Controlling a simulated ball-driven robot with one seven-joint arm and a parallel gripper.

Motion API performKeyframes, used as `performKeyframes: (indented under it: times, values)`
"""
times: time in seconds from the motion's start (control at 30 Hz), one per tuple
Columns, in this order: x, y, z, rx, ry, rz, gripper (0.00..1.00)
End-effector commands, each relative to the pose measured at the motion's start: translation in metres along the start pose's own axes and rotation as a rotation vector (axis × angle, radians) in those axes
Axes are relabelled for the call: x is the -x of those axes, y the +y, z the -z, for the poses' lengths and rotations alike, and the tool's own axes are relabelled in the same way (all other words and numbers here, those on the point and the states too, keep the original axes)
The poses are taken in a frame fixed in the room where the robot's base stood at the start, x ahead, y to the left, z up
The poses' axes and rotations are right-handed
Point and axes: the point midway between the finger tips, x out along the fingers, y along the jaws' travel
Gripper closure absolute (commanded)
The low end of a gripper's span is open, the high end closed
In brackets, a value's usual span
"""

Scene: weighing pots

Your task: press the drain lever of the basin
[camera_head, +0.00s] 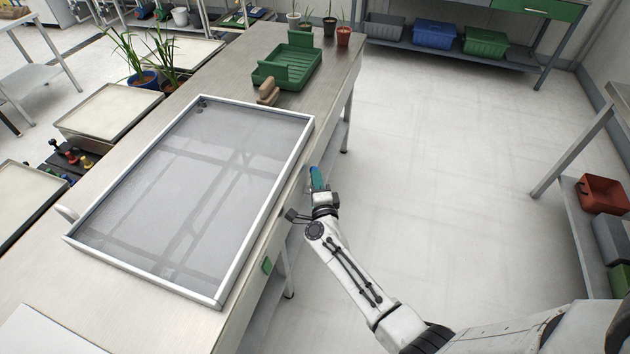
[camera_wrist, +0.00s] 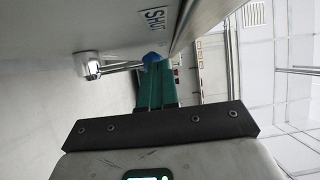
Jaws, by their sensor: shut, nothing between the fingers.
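The basin (camera_head: 262,228) is a wide shallow tray with a pale rim and a grey, reflective inside, set on the steel bench. My gripper (camera_head: 314,178) is beside the bench's right edge, its green fingers shut together. In the wrist view the fingers (camera_wrist: 155,82) reach forward under the bench edge. A chrome fitting (camera_wrist: 88,65) with a thin rod, seemingly the drain lever, lies ahead of them. A blue knob (camera_wrist: 152,58) shows at the rod's right end, right at the fingertips. I cannot tell whether they touch. The label "SHUT" (camera_wrist: 153,18) is above it.
A green crate (camera_head: 287,68) and a brown block (camera_head: 268,92) stand on the bench beyond the basin. Small potted plants (camera_head: 343,37) are at its far end. Open floor (camera_head: 440,150) lies right of the bench. A shelf with a red bin (camera_head: 602,193) is at the far right.

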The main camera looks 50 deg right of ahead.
Motion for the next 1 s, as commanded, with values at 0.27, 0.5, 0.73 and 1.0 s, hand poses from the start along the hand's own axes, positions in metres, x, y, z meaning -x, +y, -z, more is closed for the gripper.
performKeyframes:
  times: [0.27, 0.5, 0.73, 1.0]
  values:
    - [-0.015, 0.000, 0.007, 0.000, -0.001, 0.001, 1.00]
    - [-0.022, 0.001, 0.012, 0.000, 0.000, 0.000, 1.00]
    - [-0.026, 0.000, 0.013, 0.001, 0.000, 0.002, 1.00]
    - [-0.027, -0.001, 0.014, 0.000, 0.001, 0.004, 1.00]
